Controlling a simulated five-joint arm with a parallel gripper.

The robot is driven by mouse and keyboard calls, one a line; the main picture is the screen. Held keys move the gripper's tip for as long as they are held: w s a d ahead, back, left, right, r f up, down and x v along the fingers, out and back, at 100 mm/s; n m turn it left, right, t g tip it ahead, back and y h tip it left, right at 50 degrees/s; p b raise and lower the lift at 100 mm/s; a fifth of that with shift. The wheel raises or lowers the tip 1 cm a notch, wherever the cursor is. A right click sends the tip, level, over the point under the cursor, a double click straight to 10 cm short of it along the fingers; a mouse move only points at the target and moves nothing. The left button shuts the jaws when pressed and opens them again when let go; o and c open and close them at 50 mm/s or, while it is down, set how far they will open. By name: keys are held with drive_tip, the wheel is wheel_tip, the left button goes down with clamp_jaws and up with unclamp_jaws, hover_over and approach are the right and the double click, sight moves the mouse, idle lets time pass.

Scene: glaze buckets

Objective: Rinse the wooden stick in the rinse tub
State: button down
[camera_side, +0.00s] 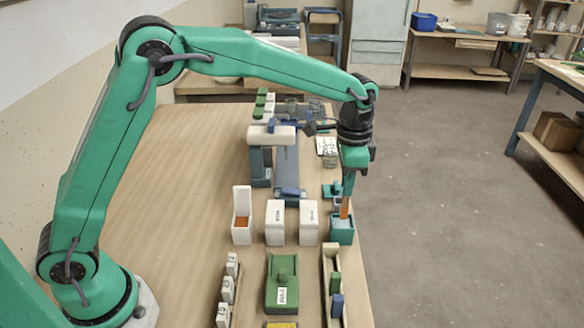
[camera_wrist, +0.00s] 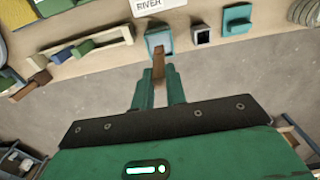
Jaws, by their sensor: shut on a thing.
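My gripper (camera_side: 348,188) points down at the right edge of the table, shut on the wooden stick (camera_side: 344,209), a short orange-brown piece. The teal tub (camera_side: 342,233), which I take for the rinse tub, stands directly below. The stick's lower end is at the tub's open top; I cannot tell how far inside it is. In the wrist view the stick (camera_wrist: 158,62) sticks out from between the green fingers of my gripper (camera_wrist: 158,84), towards the tub (camera_wrist: 154,38) with its pale blue inside.
Two white labelled boxes (camera_side: 277,222) (camera_side: 308,222) stand just left of the tub, and a white open bin (camera_side: 241,227) stands further left. A green block (camera_side: 282,285) and a long rack (camera_side: 327,290) are in front. The table's left half is clear.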

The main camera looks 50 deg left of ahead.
sight(343, 217)
drive_tip(key=shift+f, duration=0.15)
drive_tip(key=shift+f, duration=2.85)
drive_tip(key=shift+s+d, duration=0.1)
drive_tip(key=shift+d, duration=0.05)
